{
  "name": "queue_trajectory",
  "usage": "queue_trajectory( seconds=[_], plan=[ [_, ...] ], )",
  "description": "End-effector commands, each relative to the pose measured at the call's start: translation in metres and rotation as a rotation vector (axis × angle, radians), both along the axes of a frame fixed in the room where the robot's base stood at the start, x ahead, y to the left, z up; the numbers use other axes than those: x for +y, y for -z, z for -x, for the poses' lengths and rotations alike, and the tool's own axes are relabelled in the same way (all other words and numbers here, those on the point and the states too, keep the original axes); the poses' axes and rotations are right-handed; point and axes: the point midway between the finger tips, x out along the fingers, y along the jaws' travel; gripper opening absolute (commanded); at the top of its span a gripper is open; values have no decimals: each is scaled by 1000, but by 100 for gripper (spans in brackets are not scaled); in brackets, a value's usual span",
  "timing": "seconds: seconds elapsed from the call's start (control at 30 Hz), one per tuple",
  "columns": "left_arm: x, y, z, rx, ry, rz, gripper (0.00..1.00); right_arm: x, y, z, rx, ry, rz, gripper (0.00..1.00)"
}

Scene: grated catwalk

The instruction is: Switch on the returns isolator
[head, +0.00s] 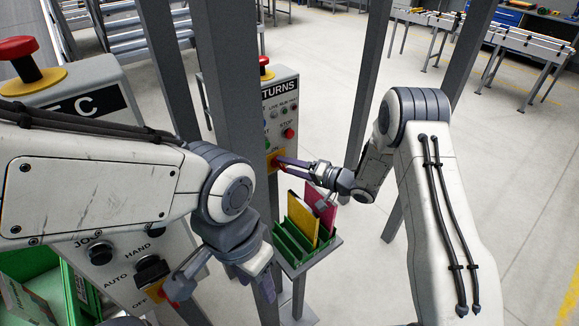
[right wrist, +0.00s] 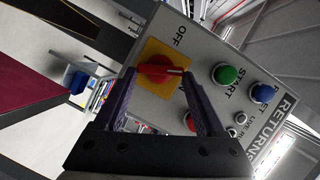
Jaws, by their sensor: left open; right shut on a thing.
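The returns panel (head: 284,112) stands behind a grey post, with the word RETURNS partly hidden. Its isolator is a red rotary handle (right wrist: 155,71) on a yellow square plate (right wrist: 153,52). My right gripper (right wrist: 160,78) is shut on the handle, a finger on each side; it also shows in the head view (head: 279,162). My left gripper (head: 222,287) is open and empty, low beside the nearer panel (head: 40,205).
The nearer panel, marked C, has a red mushroom button (head: 20,58) and several knobs. A green rack (head: 292,246) with yellow and magenta boards stands below my right gripper. Grey posts (head: 235,90) stand close between my arms. Open floor (head: 530,170) lies at the right.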

Motion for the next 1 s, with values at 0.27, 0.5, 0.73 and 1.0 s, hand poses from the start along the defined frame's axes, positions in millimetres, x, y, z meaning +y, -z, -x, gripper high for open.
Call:
queue_trajectory(
  seconds=[0.27, 0.5, 0.73, 1.0],
  plan=[
    [0, 10, 0, 0, 0, 0, 50, -2, 6, -2, 134, 4, -186, 17],
    [0, 16, 0, 0, 0, 0, 50, -3, 7, -2, 214, 5, -296, 17],
    [0, 18, 0, 0, 1, 0, 50, -3, 7, -2, 253, 6, -349, 17],
    [0, 18, 0, 0, 1, 0, 50, -3, 7, -2, 265, 7, -364, 17]
  ],
)
